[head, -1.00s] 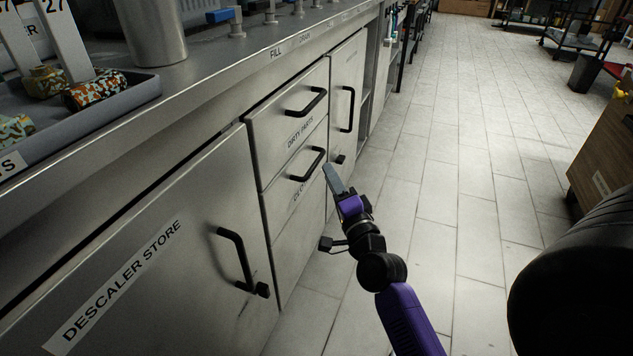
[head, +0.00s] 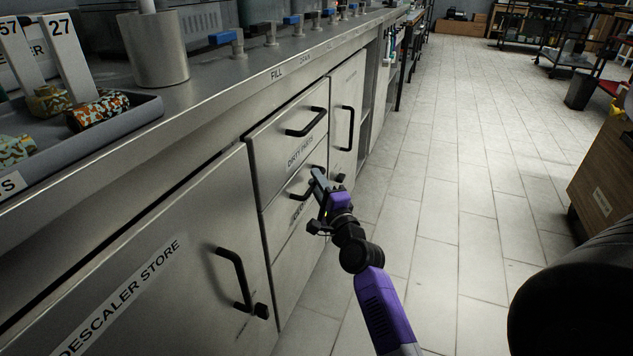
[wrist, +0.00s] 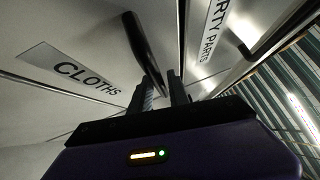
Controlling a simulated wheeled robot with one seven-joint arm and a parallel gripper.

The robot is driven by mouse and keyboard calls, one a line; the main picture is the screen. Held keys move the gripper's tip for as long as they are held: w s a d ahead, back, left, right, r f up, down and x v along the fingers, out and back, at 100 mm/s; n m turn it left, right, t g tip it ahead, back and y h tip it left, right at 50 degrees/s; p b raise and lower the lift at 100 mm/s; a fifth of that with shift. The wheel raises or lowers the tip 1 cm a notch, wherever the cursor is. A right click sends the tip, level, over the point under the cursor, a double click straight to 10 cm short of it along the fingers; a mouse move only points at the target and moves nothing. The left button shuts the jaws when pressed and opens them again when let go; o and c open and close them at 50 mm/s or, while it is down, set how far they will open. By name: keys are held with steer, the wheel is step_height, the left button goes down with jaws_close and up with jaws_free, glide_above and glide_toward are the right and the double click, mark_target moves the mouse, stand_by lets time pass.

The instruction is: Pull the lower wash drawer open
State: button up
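The lower drawer (head: 285,245), labelled CLOTHS in the wrist view (wrist: 62,115), is shut flush with the steel counter front. Its black bar handle (head: 299,194) is partly hidden by my gripper (head: 320,180). In the wrist view my gripper (wrist: 162,88) is open, its two dark fingers apart. The same handle (wrist: 143,45) runs down to the gap between the fingers; I cannot tell whether they touch it. The upper drawer (head: 268,145), labelled DIRTY PARTS, sits directly above and is also shut, with its own handle (head: 307,123).
The DESCALER STORE door (head: 180,270) with its handle (head: 235,280) is on the left. Another narrow door (head: 345,105) stands beyond the drawers. The tray (head: 130,120) is on the counter. The tiled floor (head: 450,220) to the right is clear.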

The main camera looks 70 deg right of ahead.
steer(key=shift+w+d, duration=0.1)
jaws_close()
stand_by(1.4)
